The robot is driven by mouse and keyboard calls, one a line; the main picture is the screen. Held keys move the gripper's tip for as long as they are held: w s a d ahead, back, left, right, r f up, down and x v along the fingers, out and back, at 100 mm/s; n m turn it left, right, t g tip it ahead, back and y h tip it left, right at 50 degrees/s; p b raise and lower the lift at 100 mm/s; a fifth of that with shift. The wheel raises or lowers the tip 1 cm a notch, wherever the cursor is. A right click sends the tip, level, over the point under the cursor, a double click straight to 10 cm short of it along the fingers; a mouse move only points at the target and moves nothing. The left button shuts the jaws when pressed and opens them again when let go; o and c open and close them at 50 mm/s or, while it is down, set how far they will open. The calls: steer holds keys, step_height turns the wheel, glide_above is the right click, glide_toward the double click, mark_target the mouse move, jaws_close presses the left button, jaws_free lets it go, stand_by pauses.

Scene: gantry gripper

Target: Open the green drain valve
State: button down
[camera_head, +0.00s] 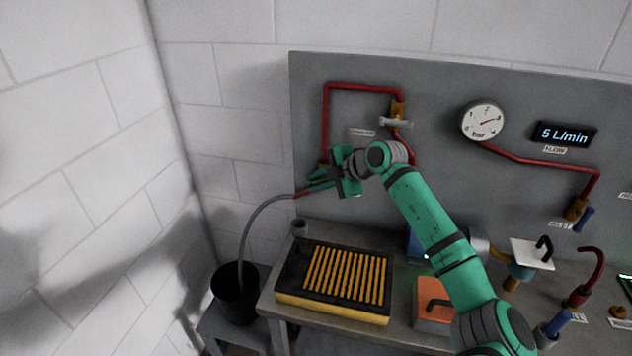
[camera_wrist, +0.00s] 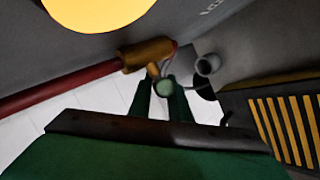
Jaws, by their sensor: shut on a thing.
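The drain valve has a brass body (camera_wrist: 148,54) on the red pipe, seen close up in the wrist view. Its small green handle (camera_wrist: 164,88) sits between my two green fingertips. In the head view a bit of brass (camera_head: 322,167) shows at the lower left end of the red pipe loop, beside my gripper (camera_head: 316,181). My gripper is shut on the green handle; the fingers also show in the wrist view (camera_wrist: 162,94). The fingers hide part of the valve, and its exact angle is hard to tell.
A grey hose (camera_head: 250,222) with a red end runs down into a black bucket (camera_head: 236,300). A black and yellow slatted tray (camera_head: 290,297) lies on the bench. A pressure gauge (camera_head: 484,121) and a "5 L/min" display (camera_head: 565,134) are on the grey panel (camera_head: 450,70).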

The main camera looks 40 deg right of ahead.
steer(key=g+h, duration=0.2)
steer(key=g, duration=0.1)
steer(key=n+g+h, duration=0.1)
steer(key=g+h, duration=0.1)
steer(key=shift+s+d+f, duration=0.25)
steer(key=shift+f, duration=0.1)
steer(key=g+h, duration=0.2)
steer(key=g, duration=0.1)
steer(key=n+g+h, duration=0.1)
steer(key=shift+s+d+f+g+h, duration=0.1)
steer(key=shift+s+d+g+h, duration=0.15)
steer(key=shift+s+g+h, duration=0.05)
stand_by(0.4)
steer(key=c, duration=1.8)
jaws_free()
steer(key=shift+d, duration=0.1)
steer(key=shift+o, duration=0.2)
steer(key=shift+w+a, duration=0.15)
steer(key=shift+a, duration=0.05)
